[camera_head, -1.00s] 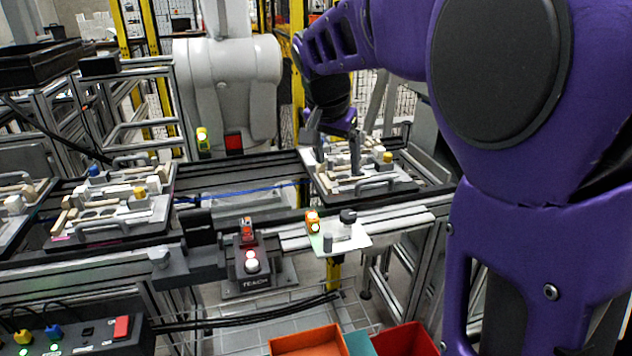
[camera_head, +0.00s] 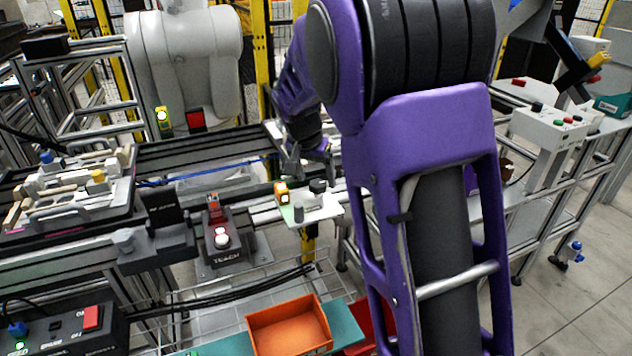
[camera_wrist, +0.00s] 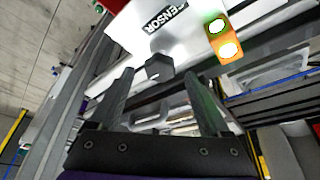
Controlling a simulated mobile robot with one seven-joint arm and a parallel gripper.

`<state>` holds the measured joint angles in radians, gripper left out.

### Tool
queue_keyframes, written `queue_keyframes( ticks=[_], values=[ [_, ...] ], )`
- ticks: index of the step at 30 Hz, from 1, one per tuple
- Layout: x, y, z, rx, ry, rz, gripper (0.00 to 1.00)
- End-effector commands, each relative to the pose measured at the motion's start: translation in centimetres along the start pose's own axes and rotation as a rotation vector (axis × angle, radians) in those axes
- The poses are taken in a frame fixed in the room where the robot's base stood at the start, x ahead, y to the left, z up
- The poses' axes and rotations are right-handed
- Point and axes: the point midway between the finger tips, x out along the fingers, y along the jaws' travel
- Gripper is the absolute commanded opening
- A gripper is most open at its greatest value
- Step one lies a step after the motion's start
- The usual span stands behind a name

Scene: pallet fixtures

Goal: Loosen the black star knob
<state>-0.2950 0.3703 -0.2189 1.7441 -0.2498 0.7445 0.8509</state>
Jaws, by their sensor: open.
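The black star knob (camera_head: 318,186) stands on a white sensor plate (camera_head: 326,208) at the front edge of the conveyor. In the wrist view a dark faceted knob (camera_wrist: 158,68), which looks like the same one, shows beside the "SENSOR" lettering on the white plate (camera_wrist: 185,30). My gripper (camera_head: 304,172) is close behind and above the knob in the head view. In the wrist view my gripper (camera_wrist: 160,77) is open and empty, its fingers pointing toward the knob with one on each side in the picture. I see no contact with it.
An orange sensor (camera_head: 282,192) with a lit lamp and a grey post (camera_head: 298,213) stand by the knob. A TEACH button box (camera_head: 222,240) is to the left. A fixture pallet (camera_head: 75,220) lies on the conveyor; an orange bin (camera_head: 290,325) sits below.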

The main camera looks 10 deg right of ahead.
Motion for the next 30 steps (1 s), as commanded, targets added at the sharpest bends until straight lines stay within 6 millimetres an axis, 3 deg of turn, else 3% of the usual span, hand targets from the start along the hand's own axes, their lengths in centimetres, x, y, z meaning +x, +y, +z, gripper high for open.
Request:
queue_keyframes(
  ticks=[6,14,28,30],
  values=[
    [1.6,0.0,0.0,0.001,0.0,-0.001,0.81],
    [1.7,0.0,0.0,0.0,0.0,-0.001,0.81],
    [1.7,0.0,0.0,0.0,0.0,-0.001,0.0],
    [1.7,0.0,0.0,0.0,0.0,-0.001,0.0]
  ],
)
